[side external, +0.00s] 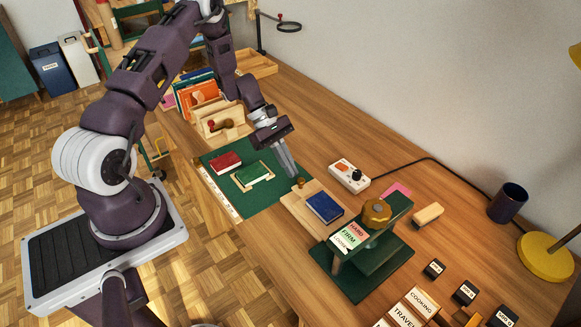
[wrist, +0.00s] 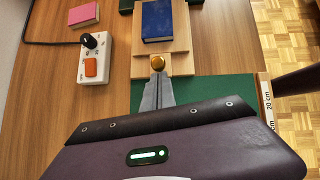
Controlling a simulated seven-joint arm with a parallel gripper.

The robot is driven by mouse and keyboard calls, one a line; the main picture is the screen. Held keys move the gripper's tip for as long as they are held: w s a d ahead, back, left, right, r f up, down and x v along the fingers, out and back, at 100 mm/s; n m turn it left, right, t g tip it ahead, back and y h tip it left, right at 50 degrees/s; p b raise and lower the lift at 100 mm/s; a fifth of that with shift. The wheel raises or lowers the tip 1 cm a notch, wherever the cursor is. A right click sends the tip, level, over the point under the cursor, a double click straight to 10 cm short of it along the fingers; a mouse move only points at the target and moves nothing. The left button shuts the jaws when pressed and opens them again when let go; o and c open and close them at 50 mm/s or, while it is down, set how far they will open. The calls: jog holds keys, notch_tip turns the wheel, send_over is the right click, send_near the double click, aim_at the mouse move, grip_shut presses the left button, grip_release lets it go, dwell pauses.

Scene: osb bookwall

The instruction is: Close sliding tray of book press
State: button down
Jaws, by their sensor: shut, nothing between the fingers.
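The green book press (side external: 375,268) with its brass wheel (side external: 377,212) stands on the bench. Its wooden sliding tray (side external: 296,205) sticks out toward my gripper and carries a blue book (side external: 324,208). In the wrist view the tray (wrist: 184,66), the blue book (wrist: 157,20) and a round brass knob (wrist: 157,63) on the tray's near end show. My gripper (side external: 293,173) is shut and empty, with its fingertips close beside the knob. In the wrist view the fingertips (wrist: 157,78) point at the knob; I cannot tell whether they touch it.
A white control box (side external: 349,177) with a cable and a pink pad (side external: 397,189) lie behind the tray. Labelled blocks, a dark mug (side external: 507,203) and a yellow lamp base (side external: 546,258) stand farther right.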

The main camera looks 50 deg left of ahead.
jog(key=shift+d, duration=0.25)
send_near(334, 217)
jog(key=x, duration=0.5)
jog(key=shift+w+a+f, duration=0.25)
jog(key=shift+f, duration=0.15)
jog(key=shift+s+d, duration=0.15)
jog(key=shift+d, duration=0.5)
